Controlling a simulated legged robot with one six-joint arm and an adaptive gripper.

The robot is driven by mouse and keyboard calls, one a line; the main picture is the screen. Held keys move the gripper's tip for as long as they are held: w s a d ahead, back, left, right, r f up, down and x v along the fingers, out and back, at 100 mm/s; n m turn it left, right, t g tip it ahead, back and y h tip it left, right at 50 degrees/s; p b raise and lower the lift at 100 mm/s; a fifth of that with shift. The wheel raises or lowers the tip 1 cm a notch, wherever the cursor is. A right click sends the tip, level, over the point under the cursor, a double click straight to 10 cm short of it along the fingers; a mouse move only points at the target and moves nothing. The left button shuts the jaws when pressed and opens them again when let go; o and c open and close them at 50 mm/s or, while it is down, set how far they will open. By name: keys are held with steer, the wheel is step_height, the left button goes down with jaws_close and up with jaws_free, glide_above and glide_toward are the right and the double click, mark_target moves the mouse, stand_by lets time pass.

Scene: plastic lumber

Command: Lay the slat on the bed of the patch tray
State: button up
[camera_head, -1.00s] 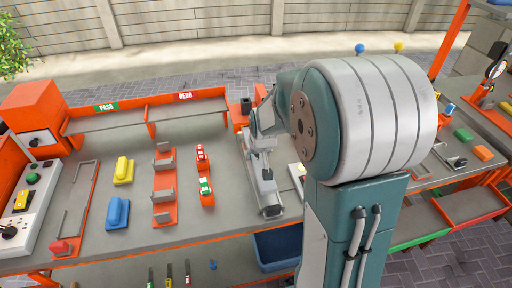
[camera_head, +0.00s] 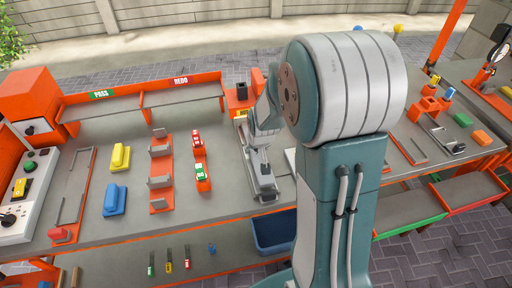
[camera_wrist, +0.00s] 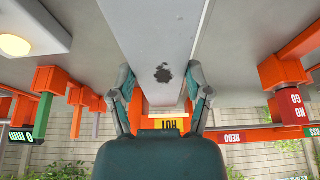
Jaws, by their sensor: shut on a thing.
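A pale grey slat (camera_wrist: 155,35) with a dark ragged blemish lies lengthwise between my fingers in the wrist view. My gripper (camera_wrist: 163,92) is shut on it, one finger along each side. In the head view my gripper (camera_head: 259,138) is low over a long grey fixture (camera_head: 262,178) on the bench, which looks like the patch tray. My large arm link hides part of that area. The slat cannot be clearly told from the fixture there, and whether it touches the bed cannot be seen.
An orange box (camera_head: 241,101) stands just behind the fixture; a yellow HOT label (camera_wrist: 168,125) shows in the wrist view. Left on the bench are a yellow block (camera_head: 120,157), a blue block (camera_head: 115,199) and an orange rack (camera_head: 160,175). A blue bin (camera_head: 274,232) sits below the front edge.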

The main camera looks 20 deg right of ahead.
steer(key=shift+a+f, duration=0.25)
steer(key=shift+a, duration=0.05)
steer(key=shift+d+f, duration=0.15)
steer(key=shift+f, duration=0.2)
steer(key=o, duration=1.4)
steer(key=shift+c, duration=0.2)
steer(key=v, duration=1.1)
steer(key=shift+r, duration=0.2)
steer(key=shift+s+r, duration=0.1)
steer(key=shift+r, duration=0.2)
